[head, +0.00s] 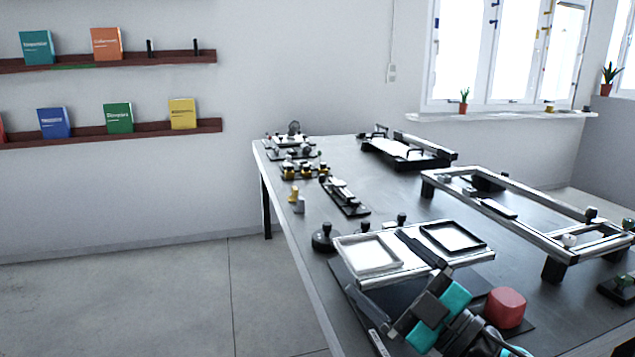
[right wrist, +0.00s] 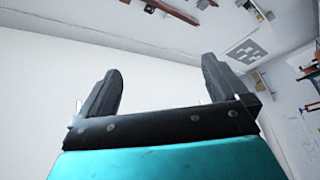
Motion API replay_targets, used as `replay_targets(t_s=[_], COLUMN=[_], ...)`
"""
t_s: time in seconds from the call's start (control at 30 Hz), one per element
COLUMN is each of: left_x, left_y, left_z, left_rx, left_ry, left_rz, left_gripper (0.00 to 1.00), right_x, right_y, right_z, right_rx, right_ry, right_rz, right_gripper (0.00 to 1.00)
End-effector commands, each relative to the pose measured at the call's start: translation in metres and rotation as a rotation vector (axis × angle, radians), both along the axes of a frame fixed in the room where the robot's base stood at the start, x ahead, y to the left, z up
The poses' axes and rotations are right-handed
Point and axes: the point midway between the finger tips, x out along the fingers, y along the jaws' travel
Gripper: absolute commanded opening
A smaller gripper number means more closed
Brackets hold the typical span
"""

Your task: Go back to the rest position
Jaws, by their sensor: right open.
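My right gripper (head: 376,263) comes in from the lower right of the head view, over the near end of the grey table (head: 390,190). Its dark fingers are spread apart. In the right wrist view my right gripper (right wrist: 161,65) is open, with nothing between the fingers. Behind the fingers in the head view is a light holder with a white square frame (head: 368,254) and a black square frame (head: 453,237). I cannot tell whether the gripper touches it. My left gripper is not in view.
A red rounded block (head: 506,305) is close to my right wrist. A black round-knobbed piece (head: 324,238) stands by the table's left edge. A long metal chassis frame (head: 520,196) lies to the right. Small parts fill the far end. The floor (head: 150,300) left of the table is clear.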

Motion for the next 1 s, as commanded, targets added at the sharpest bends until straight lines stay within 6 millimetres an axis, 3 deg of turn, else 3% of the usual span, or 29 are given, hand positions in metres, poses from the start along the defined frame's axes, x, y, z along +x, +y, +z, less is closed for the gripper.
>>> replay_targets(t_s=[0.13,0.23,0.37,0.43,0.53,0.7,1.0], left_x=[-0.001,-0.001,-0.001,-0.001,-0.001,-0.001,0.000], left_y=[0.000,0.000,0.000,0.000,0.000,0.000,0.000], left_z=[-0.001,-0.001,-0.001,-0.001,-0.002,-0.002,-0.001], left_rx=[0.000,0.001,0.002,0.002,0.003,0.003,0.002], left_ry=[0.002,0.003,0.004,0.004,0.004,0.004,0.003], left_rz=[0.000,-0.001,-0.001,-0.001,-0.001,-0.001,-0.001], left_gripper=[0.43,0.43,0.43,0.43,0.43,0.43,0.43], right_x=[-0.001,-0.011,-0.043,-0.069,-0.107,-0.162,-0.248], right_y=[-0.042,-0.073,-0.103,-0.113,-0.119,-0.119,-0.108], right_z=[-0.023,-0.057,-0.115,-0.147,-0.181,-0.217,-0.244], right_rx=[0.196,0.267,0.296,0.283,0.248,0.179,0.054], right_ry=[0.183,0.362,0.654,0.823,1.033,1.300,1.659], right_rz=[-0.297,-0.487,-0.696,-0.779,-0.848,-0.889,-0.858], right_gripper=[1.00,1.00,1.00,1.00,1.00,1.00,1.00])
